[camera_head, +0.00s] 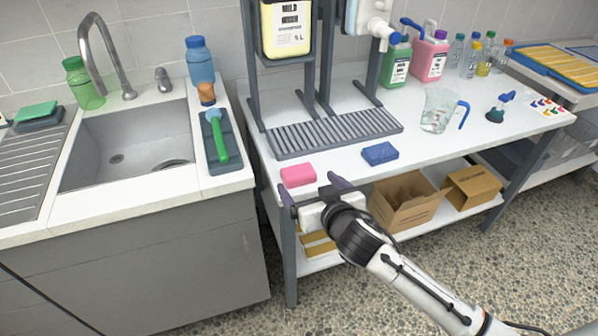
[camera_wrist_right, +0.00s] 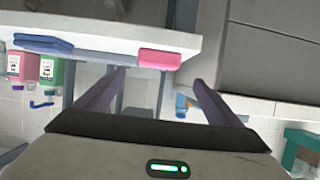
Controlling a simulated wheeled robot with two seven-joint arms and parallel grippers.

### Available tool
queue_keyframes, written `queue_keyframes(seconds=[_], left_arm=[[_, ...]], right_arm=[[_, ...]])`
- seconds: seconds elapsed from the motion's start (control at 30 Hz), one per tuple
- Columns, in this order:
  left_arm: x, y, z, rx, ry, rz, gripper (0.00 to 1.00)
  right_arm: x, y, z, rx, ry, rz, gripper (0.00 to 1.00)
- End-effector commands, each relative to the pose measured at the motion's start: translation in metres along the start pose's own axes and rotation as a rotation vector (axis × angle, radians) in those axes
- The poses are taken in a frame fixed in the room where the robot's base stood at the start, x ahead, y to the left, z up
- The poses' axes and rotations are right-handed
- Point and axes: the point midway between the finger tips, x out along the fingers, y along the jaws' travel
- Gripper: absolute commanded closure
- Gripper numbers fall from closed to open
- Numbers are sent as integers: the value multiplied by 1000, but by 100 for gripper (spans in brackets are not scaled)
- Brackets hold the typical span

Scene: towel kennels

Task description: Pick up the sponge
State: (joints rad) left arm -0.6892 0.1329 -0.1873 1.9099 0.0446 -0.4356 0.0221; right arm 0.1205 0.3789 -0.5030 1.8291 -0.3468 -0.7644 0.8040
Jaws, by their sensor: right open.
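A pink sponge (camera_head: 298,174) lies at the front left edge of the white table, and it also shows in the right wrist view (camera_wrist_right: 160,59). A blue sponge (camera_head: 380,153) lies to its right, and it shows at the upper left of the right wrist view (camera_wrist_right: 43,43). A green sponge-like block (camera_head: 36,111) sits on a dark holder left of the sink. My right gripper (camera_head: 309,185) is open and empty just in front of the table edge, its fingers pointing toward the pink sponge. In the right wrist view the pink sponge lies beyond the fingertips (camera_wrist_right: 157,76). My left gripper is out of view.
A dispenser stand with a slatted drip tray (camera_head: 335,133) is behind the sponges. A measuring jug (camera_head: 437,112) stands further right. Cardboard boxes (camera_head: 405,203) sit on the shelf below. A sink (camera_head: 130,150) and a green-handled brush (camera_head: 217,135) are left, across a gap.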

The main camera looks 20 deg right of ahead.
Motion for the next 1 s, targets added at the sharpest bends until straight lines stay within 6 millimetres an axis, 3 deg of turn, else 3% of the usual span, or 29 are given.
queue_keyframes(seconds=[0.2,0.47,0.7,1.0], left_arm=[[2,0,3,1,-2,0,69],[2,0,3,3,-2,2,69],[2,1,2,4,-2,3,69],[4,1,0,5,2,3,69]], right_arm=[[33,0,-1,0,1,2,12],[52,1,-1,0,2,0,12],[84,4,-1,1,1,0,12],[96,4,0,2,0,-1,12]])
